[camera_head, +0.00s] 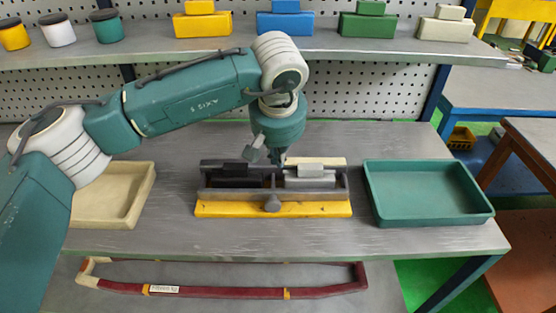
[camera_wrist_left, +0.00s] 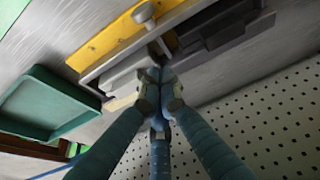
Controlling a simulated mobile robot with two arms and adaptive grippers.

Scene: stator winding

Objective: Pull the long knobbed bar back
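The fixture has a yellow base (camera_head: 225,209) and stands mid-table. A long grey bar (camera_head: 232,194) runs along its front, with a round grey knob (camera_head: 272,204) near the middle. The knob also shows at the top of the wrist view (camera_wrist_left: 143,12). A black block (camera_head: 233,170) sits in the left part of the fixture and a light grey block (camera_head: 310,171) in the right. My left gripper (camera_head: 278,161) points down between these blocks, behind the knob, apart from it. Its fingertips (camera_wrist_left: 160,74) look together; I see nothing held between them. My right gripper is out of view.
A beige tray (camera_head: 134,212) lies left of the fixture, a green tray (camera_head: 430,219) to the right. A shelf (camera_head: 160,48) with cups and coloured blocks crosses behind. A dark red frame (camera_head: 215,292) lies below the table's front edge. The tabletop before the fixture is clear.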

